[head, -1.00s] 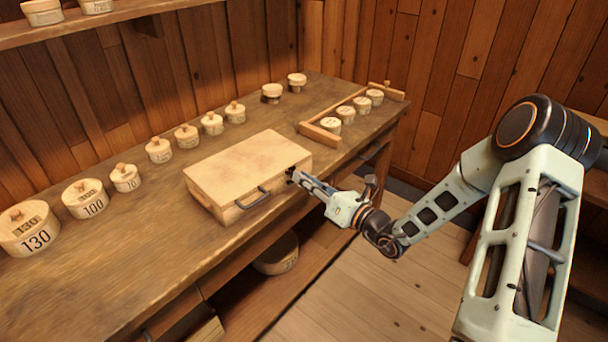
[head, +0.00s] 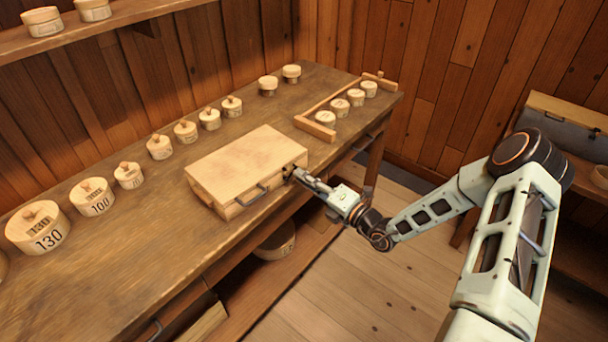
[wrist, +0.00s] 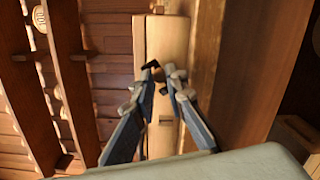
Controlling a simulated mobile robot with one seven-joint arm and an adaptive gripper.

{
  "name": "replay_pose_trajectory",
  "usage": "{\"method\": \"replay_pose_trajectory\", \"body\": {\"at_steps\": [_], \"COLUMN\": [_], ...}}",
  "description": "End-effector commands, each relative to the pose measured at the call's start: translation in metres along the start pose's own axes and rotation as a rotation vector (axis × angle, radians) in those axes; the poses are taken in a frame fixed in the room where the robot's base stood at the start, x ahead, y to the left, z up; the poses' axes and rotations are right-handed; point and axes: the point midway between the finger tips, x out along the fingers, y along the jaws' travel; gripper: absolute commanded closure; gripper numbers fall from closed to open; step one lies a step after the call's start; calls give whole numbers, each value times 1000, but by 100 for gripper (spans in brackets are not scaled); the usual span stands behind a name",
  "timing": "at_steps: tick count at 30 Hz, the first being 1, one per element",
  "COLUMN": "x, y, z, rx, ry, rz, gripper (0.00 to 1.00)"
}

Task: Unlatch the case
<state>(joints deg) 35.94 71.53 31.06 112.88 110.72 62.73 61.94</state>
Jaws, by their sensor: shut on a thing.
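In the head view my gripper (head: 291,175) is at the front side near the case's right end. In the wrist view the case (wrist: 165,35) runs up the middle of the picture, and my gripper (wrist: 161,73) has its fingertips close together against it. They are shut on a small dark latch, mostly hidden by the fingers. The lid looks down.
The case stands on a long wooden workbench (head: 120,260). Several numbered round boxes, such as the 130 one (head: 38,227), line its left and back. A wooden rack (head: 315,128) with small round boxes is behind the case. Free bench surface lies in front left.

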Motion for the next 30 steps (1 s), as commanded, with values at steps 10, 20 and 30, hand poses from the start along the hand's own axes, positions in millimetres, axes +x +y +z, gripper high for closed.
{"method": "replay_pose_trajectory", "body": {"at_steps": [10, 20, 30], "x": [0, 0, 0], "y": [-2, -2, -2], "z": [0, 0, 0], "rx": [49, 49, 49], "ry": [0, 0, 0], "rz": [0, 0, 0], "gripper": [100, 86, 70]}}
